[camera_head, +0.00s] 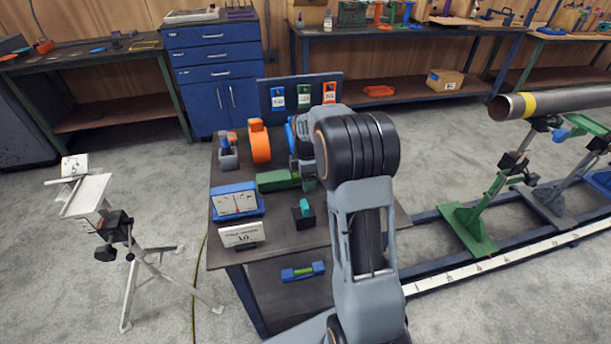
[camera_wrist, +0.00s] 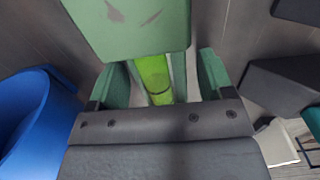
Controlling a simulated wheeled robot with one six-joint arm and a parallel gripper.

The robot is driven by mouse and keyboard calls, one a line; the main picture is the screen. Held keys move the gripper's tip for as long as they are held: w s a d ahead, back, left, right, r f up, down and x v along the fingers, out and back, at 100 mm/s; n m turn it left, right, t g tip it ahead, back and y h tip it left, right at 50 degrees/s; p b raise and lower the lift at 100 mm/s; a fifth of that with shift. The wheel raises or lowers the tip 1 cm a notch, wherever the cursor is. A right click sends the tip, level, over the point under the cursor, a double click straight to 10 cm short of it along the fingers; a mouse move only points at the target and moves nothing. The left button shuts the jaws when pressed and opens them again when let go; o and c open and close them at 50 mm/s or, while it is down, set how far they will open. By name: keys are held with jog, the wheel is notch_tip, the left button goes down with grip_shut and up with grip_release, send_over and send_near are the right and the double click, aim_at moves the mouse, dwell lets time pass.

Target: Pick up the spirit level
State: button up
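The spirit level (camera_head: 272,181), a green bar, lies on the workbench just left of my arm. In the wrist view its broad green end block (camera_wrist: 130,25) is at the top, with a lime-green vial (camera_wrist: 155,78) below it. My gripper (camera_wrist: 165,70) is over the level, with one green finger on each side of the narrow vial section. A gap shows between the vial and the right finger, so it looks open around the level. The level's near end is hidden by the gripper. In the head view my arm hides most of the gripper.
A blue thing (camera_wrist: 35,120) is close on the left in the wrist view. The bench (camera_head: 285,225) also holds an orange tape dispenser (camera_head: 259,142), a blue-and-white box (camera_head: 236,200) and a small teal piece on a black block (camera_head: 304,211). A blue-and-green bar (camera_head: 303,271) lies on the lower shelf.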

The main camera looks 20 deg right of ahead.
jog(key=c, duration=1)
jog(key=shift+c, duration=0.7)
jog(key=shift+r, duration=0.1)
